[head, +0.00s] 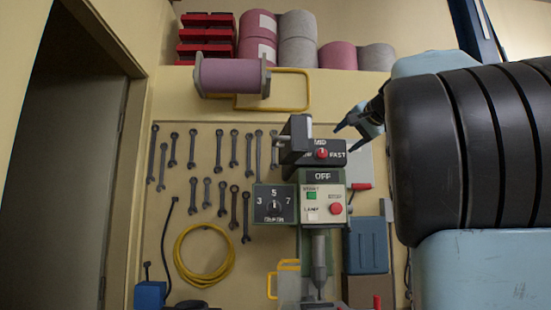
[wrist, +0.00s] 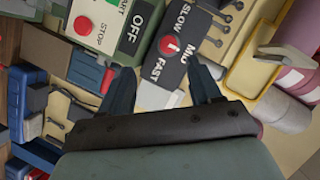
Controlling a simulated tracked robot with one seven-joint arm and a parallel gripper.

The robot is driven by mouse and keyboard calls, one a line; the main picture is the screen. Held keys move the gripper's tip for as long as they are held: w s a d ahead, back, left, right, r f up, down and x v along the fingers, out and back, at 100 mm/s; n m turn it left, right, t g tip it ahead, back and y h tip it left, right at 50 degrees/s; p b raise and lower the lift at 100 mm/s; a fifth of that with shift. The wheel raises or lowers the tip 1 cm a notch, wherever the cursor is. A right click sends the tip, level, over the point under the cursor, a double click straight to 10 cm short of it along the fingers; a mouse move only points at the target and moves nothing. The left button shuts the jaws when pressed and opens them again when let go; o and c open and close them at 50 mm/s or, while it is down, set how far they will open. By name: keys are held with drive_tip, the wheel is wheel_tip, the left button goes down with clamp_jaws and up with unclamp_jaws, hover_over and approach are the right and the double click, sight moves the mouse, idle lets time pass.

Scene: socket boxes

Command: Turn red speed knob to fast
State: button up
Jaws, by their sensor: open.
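The red speed knob (head: 321,153) sits on a dark panel marked MID above it and FAST to its right; the left label is partly hidden in the head view. In the wrist view the knob (wrist: 169,46) shows with SLOW, MID and FAST around it. It has a small white mark, but its exact direction is too small to tell. My gripper (head: 347,138) is open and empty, up and to the right of the knob in the head view. In the wrist view its two fingers (wrist: 163,84) are apart, with the knob beyond and between their tips, not touched.
Below the speed panel is a box marked OFF with a green START button (head: 311,196) and a red STOP button (head: 337,209). A black dial (head: 275,204) sits at its left. A grey block (head: 297,135) stands out left of the knob. Wrenches hang behind.

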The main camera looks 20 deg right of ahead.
sight(324, 156)
drive_tip(key=x, duration=0.4)
drive_tip(key=r+x, duration=0.1)
drive_tip(key=x, duration=0.3)
drive_tip(key=d+r+x, duration=0.1)
drive_tip(key=x, duration=0.4)
drive_tip(key=shift+w, duration=0.4)
drive_tip(key=shift+c, duration=0.2)
drive_tip(key=shift+f, duration=0.1)
drive_tip(key=c, duration=1)
drive_tip(key=shift+m+t, duration=0.3)
drive_tip(key=shift+m, duration=0.1)
drive_tip(key=m, duration=0.2)
drive_tip(key=m+t+y, duration=0.1)
drive_tip(key=m, duration=0.1)
drive_tip(key=shift+d+f+m+t, duration=0.1)
drive_tip(key=shift+f+m+t, duration=0.2)
drive_tip(key=shift+f, duration=0.1)
drive_tip(key=m+t, duration=0.1)
drive_tip(key=m, duration=0.1)
drive_tip(key=m+t, duration=0.1)
drive_tip(key=m, duration=0.2)
drive_tip(key=shift+f, duration=0.25)
drive_tip(key=shift+m, duration=0.4)
